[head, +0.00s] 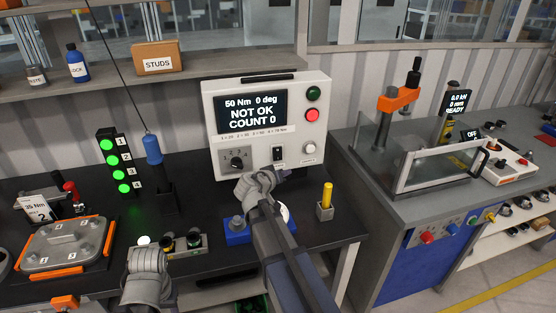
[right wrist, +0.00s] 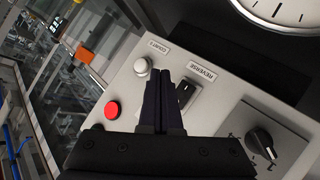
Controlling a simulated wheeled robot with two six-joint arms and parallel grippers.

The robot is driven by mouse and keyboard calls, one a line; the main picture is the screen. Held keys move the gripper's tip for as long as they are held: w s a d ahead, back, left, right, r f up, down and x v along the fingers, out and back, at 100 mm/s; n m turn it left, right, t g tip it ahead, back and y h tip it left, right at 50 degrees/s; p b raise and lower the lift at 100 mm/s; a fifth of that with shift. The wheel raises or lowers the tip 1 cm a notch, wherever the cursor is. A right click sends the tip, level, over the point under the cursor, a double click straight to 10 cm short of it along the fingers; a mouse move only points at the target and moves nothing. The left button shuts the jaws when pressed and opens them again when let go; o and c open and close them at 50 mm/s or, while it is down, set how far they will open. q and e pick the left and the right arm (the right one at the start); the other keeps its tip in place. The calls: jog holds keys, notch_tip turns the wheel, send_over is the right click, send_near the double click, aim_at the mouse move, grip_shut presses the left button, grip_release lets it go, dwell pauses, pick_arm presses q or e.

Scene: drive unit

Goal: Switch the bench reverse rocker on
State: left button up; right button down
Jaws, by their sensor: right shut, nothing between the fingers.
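The bench controller (head: 216,120) is a light box with a dark screen reading 50 Nm, 0 deg, NOT OK, COUNT 0. Its reverse rocker (head: 278,153) is a small black switch low on the front, right of the rotary knob (head: 237,159). In the right wrist view the rocker (right wrist: 186,92) sits beside the REVERSE label. My right gripper (head: 281,174) is shut and empty, just below the rocker. Which way the rocker is tipped is unclear. My left gripper (head: 147,258) is low at front left, its jaws unclear.
A white button (head: 309,148), a red button (head: 312,115) and a green button (head: 313,94) are right of the rocker. A blue-handled tool (head: 153,150) hangs on a cable at left. A yellow-handled item (head: 327,194) stands at the bench's right.

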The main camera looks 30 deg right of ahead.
jog(key=b, duration=0.1)
send_near(282, 159)
jog(key=shift+s+d+x, duration=0.1)
jog(key=shift+s+x, duration=0.05)
jog(key=shift+x, duration=0.7)
jog(key=shift+s+d+x, duration=0.1)
jog(key=shift+s+x, duration=0.1)
jog(key=shift+x, duration=0.65)
jog(key=shift+s+d+x, duration=0.1)
jog(key=shift+s+x, duration=0.05)
jog(key=shift+x, duration=0.7)
jog(key=shift+w+f, duration=0.15)
jog(key=shift+w, duration=0.05)
jog(key=shift+w, duration=0.2)
jog(key=shift+w+d, duration=0.1)
jog(key=shift+w, duration=0.25)
dwell(0.4)
jog(key=shift+s, duration=0.1)
jog(key=shift+s+a, duration=0.2)
jog(key=shift+s, duration=0.5)
jog(key=s, duration=0.3)
jog(key=s+a+r, duration=0.1)
jog(key=shift+s, duration=0.4)
